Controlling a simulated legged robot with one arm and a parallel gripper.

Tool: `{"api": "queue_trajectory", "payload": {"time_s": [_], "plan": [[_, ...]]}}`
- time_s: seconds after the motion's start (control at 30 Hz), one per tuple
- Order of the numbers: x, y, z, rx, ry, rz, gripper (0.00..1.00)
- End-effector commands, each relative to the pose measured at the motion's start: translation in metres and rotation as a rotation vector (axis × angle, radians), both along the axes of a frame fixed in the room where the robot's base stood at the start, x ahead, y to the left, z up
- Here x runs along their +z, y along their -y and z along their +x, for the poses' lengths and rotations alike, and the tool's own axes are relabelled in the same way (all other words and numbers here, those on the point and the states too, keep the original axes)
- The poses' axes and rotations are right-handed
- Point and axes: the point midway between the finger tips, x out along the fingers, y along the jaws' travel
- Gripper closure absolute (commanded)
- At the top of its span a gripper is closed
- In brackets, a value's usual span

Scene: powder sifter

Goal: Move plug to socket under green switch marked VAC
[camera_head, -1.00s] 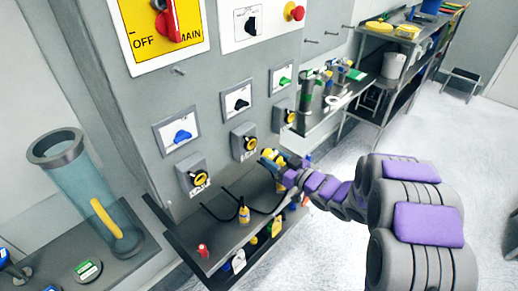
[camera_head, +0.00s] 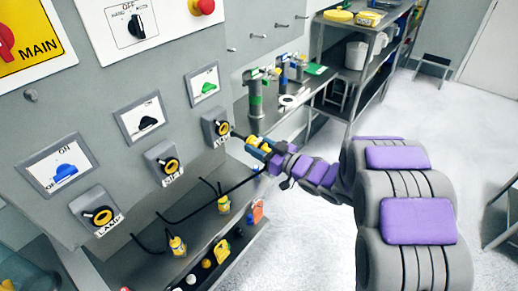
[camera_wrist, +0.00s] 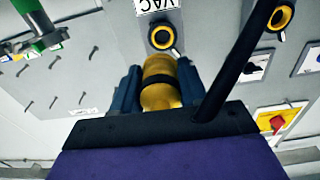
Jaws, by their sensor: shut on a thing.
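The green switch (camera_head: 204,84) is on the grey panel in the head view, above and slightly left of the VAC socket (camera_head: 216,126). That socket has a yellow ring and also shows in the wrist view (camera_wrist: 162,37), beside its VAC label (camera_wrist: 153,6). My gripper (camera_head: 257,146) is shut on the yellow plug (camera_wrist: 159,84), which has a black band and sits between the blue fingers. The plug is just short of the socket and appears apart from it. A black cord (camera_head: 235,187) hangs from the gripper area toward the shelf.
The LAMP socket (camera_head: 98,216) and a middle socket (camera_head: 168,165) are further left, under a blue switch (camera_head: 63,173) and a black switch (camera_head: 147,122). A side bench (camera_head: 272,112) with green-marked cylinders is at the right.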

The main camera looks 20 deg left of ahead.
Motion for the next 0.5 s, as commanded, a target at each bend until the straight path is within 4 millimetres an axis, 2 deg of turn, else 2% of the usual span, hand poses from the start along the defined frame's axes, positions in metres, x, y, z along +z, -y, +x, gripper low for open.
{"api": "queue_trajectory", "payload": {"time_s": [0.2, 0.5], "plan": [[-0.002, -0.014, 0.000, 0.006, 0.001, -0.007, 1.00], [0.002, -0.017, 0.011, 0.003, 0.001, 0.008, 1.00]]}}
